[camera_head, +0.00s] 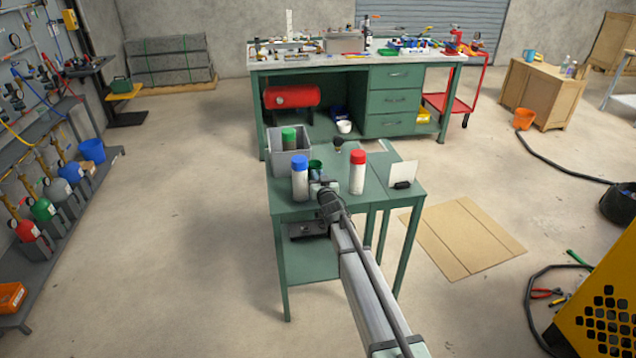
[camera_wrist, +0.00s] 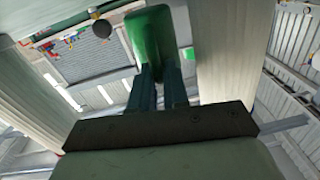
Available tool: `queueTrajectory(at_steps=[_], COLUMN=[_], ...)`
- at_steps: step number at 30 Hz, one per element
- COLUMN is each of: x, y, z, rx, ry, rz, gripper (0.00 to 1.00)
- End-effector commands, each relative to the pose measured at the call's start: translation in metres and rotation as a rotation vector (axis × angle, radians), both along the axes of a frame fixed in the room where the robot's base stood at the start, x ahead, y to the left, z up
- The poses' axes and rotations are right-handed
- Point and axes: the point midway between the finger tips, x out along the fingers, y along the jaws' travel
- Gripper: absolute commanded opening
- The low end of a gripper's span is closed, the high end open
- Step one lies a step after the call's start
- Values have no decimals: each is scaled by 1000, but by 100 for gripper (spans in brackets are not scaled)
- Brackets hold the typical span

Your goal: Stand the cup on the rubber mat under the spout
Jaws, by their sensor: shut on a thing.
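The green cup (camera_head: 316,167) is at the small green table, between a blue-capped can and a red-capped can. My gripper (camera_head: 321,184) is at the near side of the cup. In the wrist view the fingers of my gripper (camera_wrist: 157,80) are close together on the green cup (camera_wrist: 148,36). Whether the cup touches the tabletop is hard to tell. I cannot make out the rubber mat or the spout in either view.
The blue-capped can (camera_head: 300,180) and red-capped can (camera_head: 357,174) stand close on either side. A grey bin (camera_head: 289,160) holding a green-capped can is behind left. A white card (camera_head: 402,171) stands right. A red tank (camera_head: 291,97) lies under the back bench (camera_head: 385,66).

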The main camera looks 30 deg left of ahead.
Motion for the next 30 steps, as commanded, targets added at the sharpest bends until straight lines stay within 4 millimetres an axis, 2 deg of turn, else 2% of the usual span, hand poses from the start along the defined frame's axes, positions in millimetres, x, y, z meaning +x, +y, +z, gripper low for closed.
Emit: queueTrajectory(at_steps=[3,6,17,18,20,30], x=[0,0,0,0,0,0], y=[0,0,0,0,0,0], z=[-18,-24,-27,-27,-27,-25], rx=[-2,0,-1,-1,-1,-1], ry=[2,1,1,1,1,1], rz=[0,0,0,0,0,0], gripper=[0,0,0,19,25,26])
